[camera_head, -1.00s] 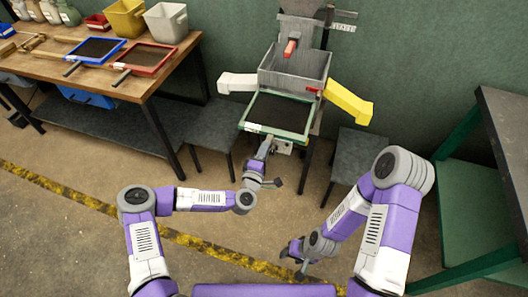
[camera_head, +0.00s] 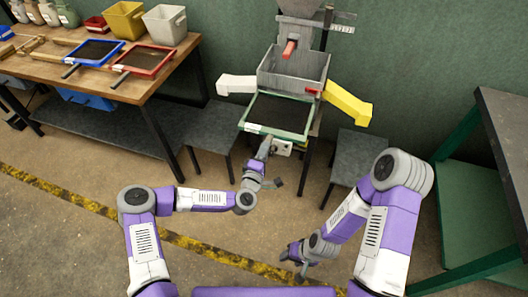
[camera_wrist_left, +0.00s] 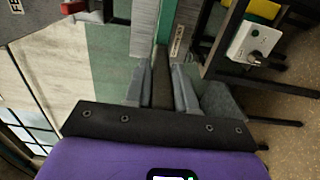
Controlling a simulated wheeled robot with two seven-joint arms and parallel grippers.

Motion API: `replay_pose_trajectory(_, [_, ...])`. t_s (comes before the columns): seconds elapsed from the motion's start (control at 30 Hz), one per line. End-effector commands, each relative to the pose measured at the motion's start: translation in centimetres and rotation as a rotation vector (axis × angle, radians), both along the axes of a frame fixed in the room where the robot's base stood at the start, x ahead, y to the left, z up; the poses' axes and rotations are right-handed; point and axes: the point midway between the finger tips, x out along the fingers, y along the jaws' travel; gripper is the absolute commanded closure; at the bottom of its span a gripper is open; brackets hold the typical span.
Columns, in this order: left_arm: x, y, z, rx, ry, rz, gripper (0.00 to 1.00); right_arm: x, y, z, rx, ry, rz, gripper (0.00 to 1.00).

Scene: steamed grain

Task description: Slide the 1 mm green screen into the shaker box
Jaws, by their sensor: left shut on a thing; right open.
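The green-framed screen with dark mesh (camera_head: 277,114) is just in front of and below the grey shaker box (camera_head: 293,72) in the head view. Whether its far edge is inside the box is not clear. My left gripper (camera_head: 265,149) is at the screen's near side, shut on its dark handle. The left wrist view shows the fingers (camera_wrist_left: 162,88) around that handle, with the green frame (camera_wrist_left: 166,22) and a small white label beyond. My right gripper (camera_head: 297,252) is open and empty, low over the floor, well away from the screen.
A white spout (camera_head: 237,84) and a yellow spout (camera_head: 348,102) stick out either side of the box. A small control box (camera_head: 283,148) sits below. The wooden bench (camera_head: 150,80) at left holds blue (camera_head: 95,50) and red (camera_head: 146,58) screens. A green-legged table (camera_head: 500,130) stands right.

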Motion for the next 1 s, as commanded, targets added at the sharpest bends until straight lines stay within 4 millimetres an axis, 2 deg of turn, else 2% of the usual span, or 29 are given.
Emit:
replay_pose_trajectory(0.27, [0.2,-0.1,0.2,0.000,-0.006,0.000,1.00,0.0,0.0,-0.1,0.000,0.000,0.000,0.47])
replay_pose_trajectory(1.0, [2.5,-0.8,0.2,-0.001,-0.006,0.000,1.00,0.0,0.0,-0.9,0.000,0.000,0.000,0.47])
